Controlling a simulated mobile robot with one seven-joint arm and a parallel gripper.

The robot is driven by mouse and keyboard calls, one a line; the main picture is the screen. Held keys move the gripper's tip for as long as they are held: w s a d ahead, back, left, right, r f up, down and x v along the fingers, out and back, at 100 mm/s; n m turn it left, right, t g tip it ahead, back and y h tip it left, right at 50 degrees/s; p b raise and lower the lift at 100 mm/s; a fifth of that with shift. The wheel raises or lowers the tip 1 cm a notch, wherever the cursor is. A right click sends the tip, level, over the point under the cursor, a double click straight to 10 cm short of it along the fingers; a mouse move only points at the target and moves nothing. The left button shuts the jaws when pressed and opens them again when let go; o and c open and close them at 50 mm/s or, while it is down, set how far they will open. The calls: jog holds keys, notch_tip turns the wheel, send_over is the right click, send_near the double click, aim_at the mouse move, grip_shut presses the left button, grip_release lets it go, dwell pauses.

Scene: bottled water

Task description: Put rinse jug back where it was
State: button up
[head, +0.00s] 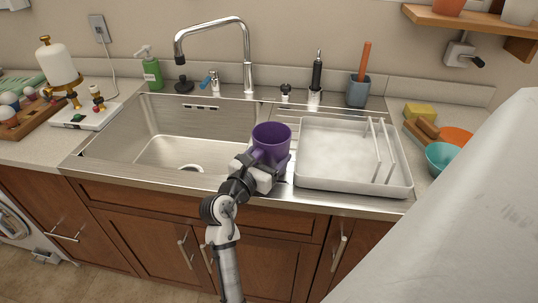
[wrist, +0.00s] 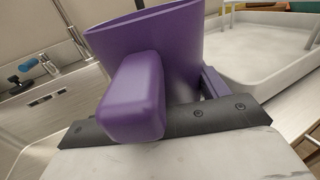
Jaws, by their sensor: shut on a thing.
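The purple rinse jug (head: 272,140) is upright at the right edge of the sink basin, beside the white draining tray. My gripper (head: 258,172) is at the near side of the jug and shut on it. In the wrist view the jug (wrist: 182,50) fills the upper middle, and its thick handle (wrist: 138,98) points toward the camera. The dark gripper bar (wrist: 165,126) lies across below the handle. The fingertips are mostly hidden by the jug. I cannot tell whether the jug's base touches the steel surface.
The sink basin (head: 195,138) is left of the jug. The white tray (head: 350,183) with a rack stands close on its right. The faucet (head: 247,70) rises behind. A grey-blue cup (head: 358,92) and bowls (head: 441,159) are farther right. A pale draped surface (head: 470,220) blocks the lower right.

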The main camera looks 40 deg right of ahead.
jog(key=shift+f, duration=0.15)
jog(key=o, duration=1)
jog(key=shift+r, duration=0.2)
jog(key=b+v, duration=0.2)
jog(key=v, duration=1)
